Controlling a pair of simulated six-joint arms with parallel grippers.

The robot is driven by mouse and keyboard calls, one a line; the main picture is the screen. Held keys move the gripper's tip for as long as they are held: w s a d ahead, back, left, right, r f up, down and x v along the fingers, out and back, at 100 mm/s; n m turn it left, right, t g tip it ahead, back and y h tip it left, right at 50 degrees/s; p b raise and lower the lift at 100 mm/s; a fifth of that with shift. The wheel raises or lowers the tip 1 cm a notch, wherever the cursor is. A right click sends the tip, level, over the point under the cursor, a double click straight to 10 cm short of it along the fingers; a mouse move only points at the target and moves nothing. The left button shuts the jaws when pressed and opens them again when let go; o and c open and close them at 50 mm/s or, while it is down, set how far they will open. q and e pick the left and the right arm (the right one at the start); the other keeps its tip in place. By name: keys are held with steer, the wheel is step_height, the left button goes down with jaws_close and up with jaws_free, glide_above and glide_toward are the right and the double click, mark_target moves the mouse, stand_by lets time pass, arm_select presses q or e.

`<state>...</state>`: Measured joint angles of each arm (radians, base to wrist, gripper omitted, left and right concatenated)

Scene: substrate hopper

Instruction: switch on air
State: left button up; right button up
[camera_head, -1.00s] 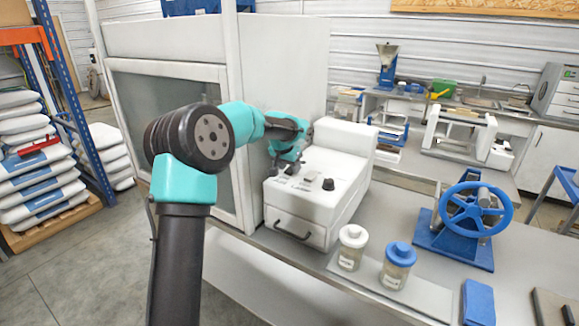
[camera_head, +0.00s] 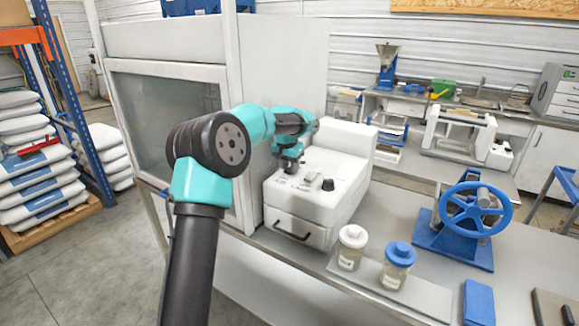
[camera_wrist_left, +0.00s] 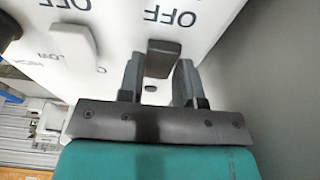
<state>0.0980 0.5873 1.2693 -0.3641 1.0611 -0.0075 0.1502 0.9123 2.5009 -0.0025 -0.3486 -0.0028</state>
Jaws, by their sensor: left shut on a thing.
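The white machine (camera_head: 325,205) with a drawer front stands on the bench beside the tall cabinet. Its top panel carries a black knob (camera_head: 327,185) and small switches. My left gripper (camera_head: 289,168) is down at the panel's left rear part. In the left wrist view its fingers (camera_wrist_left: 160,80) are shut on a grey toggle switch (camera_wrist_left: 163,57), one finger on each side, by upside-down OFF lettering. A second, light grey switch (camera_wrist_left: 75,42) is apart from the fingers, near a LOW label. The switch in the grip is too small to make out in the head view.
A white-lidded jar (camera_head: 352,247) and a blue-lidded jar (camera_head: 397,265) stand in front of the machine. A blue handwheel press (camera_head: 468,220) is to the right. The glazed cabinet (camera_head: 170,120) stands close on the left. The bench between jars and press is clear.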

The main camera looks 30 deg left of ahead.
arm_select(q)
steer(key=shift+w+g, duration=0.3)
steer(key=shift+g, duration=0.9)
steer(key=o, duration=0.9)
steer(key=shift+r, duration=0.15)
